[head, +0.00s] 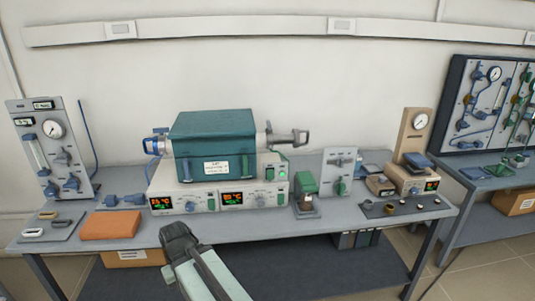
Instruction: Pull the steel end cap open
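A teal tube furnace (214,133) sits on a light control base on the bench. The steel end cap (287,138) with its loop-like handle sticks out of the furnace's right end. Whether the cap is seated or loose is too small to tell. Another metal end with blue fittings (156,144) shows at the left end. My gripper (178,235) is dark and hangs over the bench's front edge, below and left of the furnace. It is well apart from the end cap. Its fingers are not clear enough to show their opening.
The base carries two lit displays (232,198). A gauge panel (52,150) and an orange block (110,225) stand left. A small green-topped device (305,190), a grey valve panel (340,168) and a gauge box (415,150) stand right. Bare bench (270,224) lies in front.

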